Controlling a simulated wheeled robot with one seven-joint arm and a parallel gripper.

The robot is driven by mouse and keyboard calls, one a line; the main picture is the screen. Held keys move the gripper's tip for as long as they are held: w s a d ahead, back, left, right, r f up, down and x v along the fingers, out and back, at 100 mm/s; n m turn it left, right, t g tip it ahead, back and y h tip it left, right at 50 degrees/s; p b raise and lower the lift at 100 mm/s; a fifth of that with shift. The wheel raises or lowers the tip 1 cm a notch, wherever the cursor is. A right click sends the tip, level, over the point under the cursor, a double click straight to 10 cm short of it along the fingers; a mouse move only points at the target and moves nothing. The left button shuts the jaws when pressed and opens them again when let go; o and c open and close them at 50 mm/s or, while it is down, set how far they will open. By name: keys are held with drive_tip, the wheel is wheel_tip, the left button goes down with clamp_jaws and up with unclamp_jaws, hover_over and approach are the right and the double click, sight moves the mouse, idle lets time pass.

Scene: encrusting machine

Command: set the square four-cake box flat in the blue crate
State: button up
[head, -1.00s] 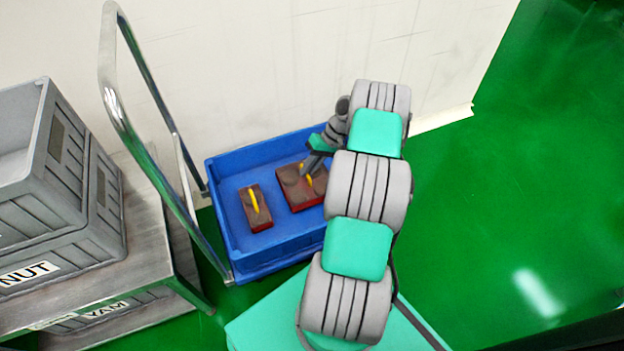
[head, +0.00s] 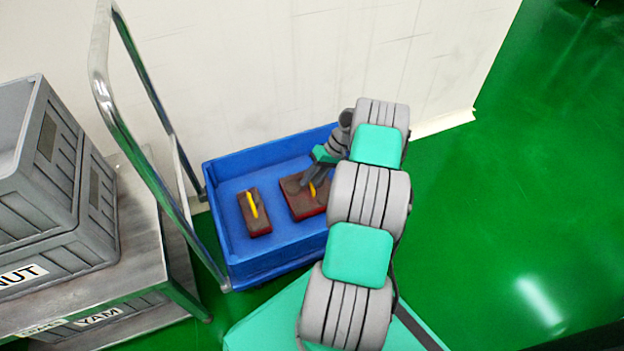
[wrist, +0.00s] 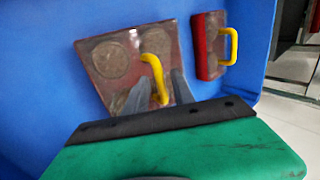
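The square four-cake box (head: 296,204) is brown on top with red sides and a yellow handle. It lies in the blue crate (head: 280,262), looking about flat, though its contact with the floor is partly hidden. The wrist view shows the box (wrist: 105,62) with round cakes under its top and the handle across it. My gripper (head: 308,181) is low over the box. In the wrist view its grey fingers (wrist: 158,92) stand apart on either side of the handle, with a gap showing. The box's right part is hidden by my arm in the head view.
A narrower red-brown box (head: 256,222) with a yellow handle lies to the left in the crate, apart from the square one. A metal cart rail (head: 135,125) and stacked grey crates (head: 85,215) stand left. A white wall rises behind.

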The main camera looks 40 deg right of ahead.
drive_tip(key=shift+d+r, duration=0.1)
drive_tip(key=shift+r, duration=0.25)
drive_tip(key=p+v, duration=0.6)
drive_tip(key=v, duration=0.6)
drive_tip(key=w+a+r+n+h, duration=0.1)
drive_tip(key=w+a+r+h, duration=0.3)
drive_tip(key=a+r, duration=1.4)
drive_tip(key=s+a+r+n, duration=0.1)
drive_tip(key=s+a+r, duration=0.15)
drive_tip(key=a, duration=0.25)
drive_tip(key=s+a+r, duration=0.1)
drive_tip(key=s+a, duration=0.2)
drive_tip(key=a, duration=0.3)
drive_tip(key=s+a+f+h, duration=0.1)
drive_tip(key=s+a, duration=0.3)
drive_tip(key=s, duration=0.8)
drive_tip(key=shift+a+n+h, duration=0.15)
drive_tip(key=shift+n+h, duration=0.25)
drive_tip(key=shift+h, duration=0.4)
